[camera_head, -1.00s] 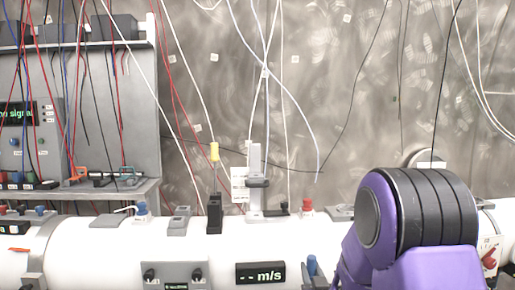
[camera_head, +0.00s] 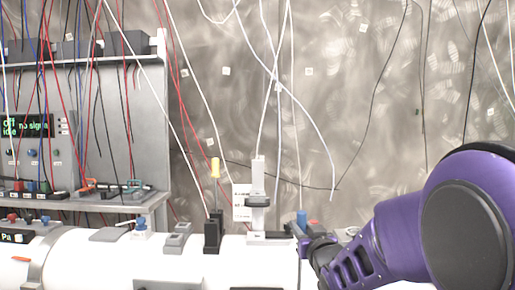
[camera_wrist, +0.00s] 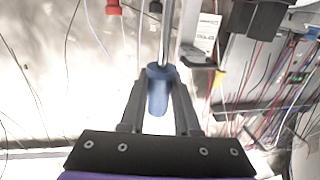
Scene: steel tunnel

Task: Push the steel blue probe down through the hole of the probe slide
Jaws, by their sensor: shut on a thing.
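The steel blue probe has a blue handle (camera_head: 302,218) and, in the wrist view, a thin steel shaft (camera_wrist: 171,45). My gripper (camera_wrist: 158,100) is shut on the blue handle (camera_wrist: 157,92). In the head view my gripper (camera_head: 307,238) is just right of the probe slide (camera_head: 258,178), low over the white tunnel. The slide is a pale upright post with a dark sliding piece (camera_head: 258,201) on a grey base. The shaft and its tip are hidden in the head view. I cannot make out the slide's hole or whether the tip is near it.
A yellow-handled screwdriver (camera_head: 215,169) stands in a black holder (camera_head: 212,235) left of the slide. Cables hang behind, one white cable ending near the gripper. A red knob (camera_wrist: 113,7) shows in the wrist view. A shelf with instruments (camera_head: 110,200) stands at the left.

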